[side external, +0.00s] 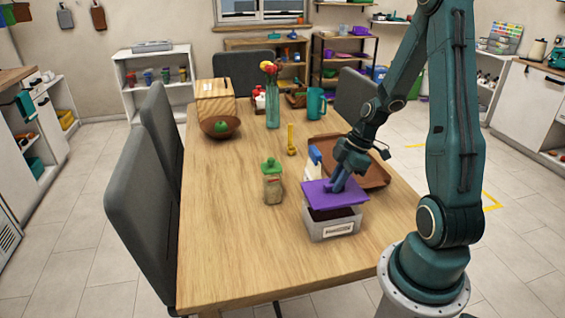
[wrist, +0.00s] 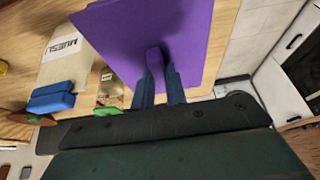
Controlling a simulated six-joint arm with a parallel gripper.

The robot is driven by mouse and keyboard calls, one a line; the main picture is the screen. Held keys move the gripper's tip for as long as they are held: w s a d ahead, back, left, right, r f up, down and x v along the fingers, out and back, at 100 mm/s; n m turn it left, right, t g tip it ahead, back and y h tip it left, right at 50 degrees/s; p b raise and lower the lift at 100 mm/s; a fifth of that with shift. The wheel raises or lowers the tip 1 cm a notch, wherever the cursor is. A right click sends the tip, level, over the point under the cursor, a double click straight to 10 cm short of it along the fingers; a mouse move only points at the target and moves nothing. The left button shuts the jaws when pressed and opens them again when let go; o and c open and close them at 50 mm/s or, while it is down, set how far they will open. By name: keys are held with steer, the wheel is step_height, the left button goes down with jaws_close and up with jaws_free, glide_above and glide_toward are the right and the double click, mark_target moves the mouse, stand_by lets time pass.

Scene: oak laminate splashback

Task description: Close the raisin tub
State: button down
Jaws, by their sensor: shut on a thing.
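The raisin tub (side external: 332,228) is a grey box with a label on its front, standing on the table near the arm. Dark contents show through a gap under its purple lid (side external: 322,195). The lid sits over the tub, tilted and not flush at the front; whether its back edge touches the rim is hidden. In the wrist view the lid (wrist: 140,35) fills the top middle and hides the tub. My gripper (side external: 337,186) is shut on the lid's raised handle, which shows between the fingers in the wrist view (wrist: 157,75).
A green-lidded jar (side external: 273,185) stands left of the tub. A muesli bag (wrist: 68,55) with a blue clip (wrist: 52,100) stands close behind it. A brown tray (side external: 365,175) lies behind right. The table's front left is clear.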

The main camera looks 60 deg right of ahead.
steer(key=shift+f, duration=1.55)
steer(key=shift+f, duration=0.8)
stand_by(1.8)
steer(key=c, duration=0.9)
jaws_free()
steer(key=shift+o, duration=0.2)
steer(key=shift+r, duration=0.1)
steer(key=shift+r, duration=3.4)
steer(key=shift+c, duration=0.4)
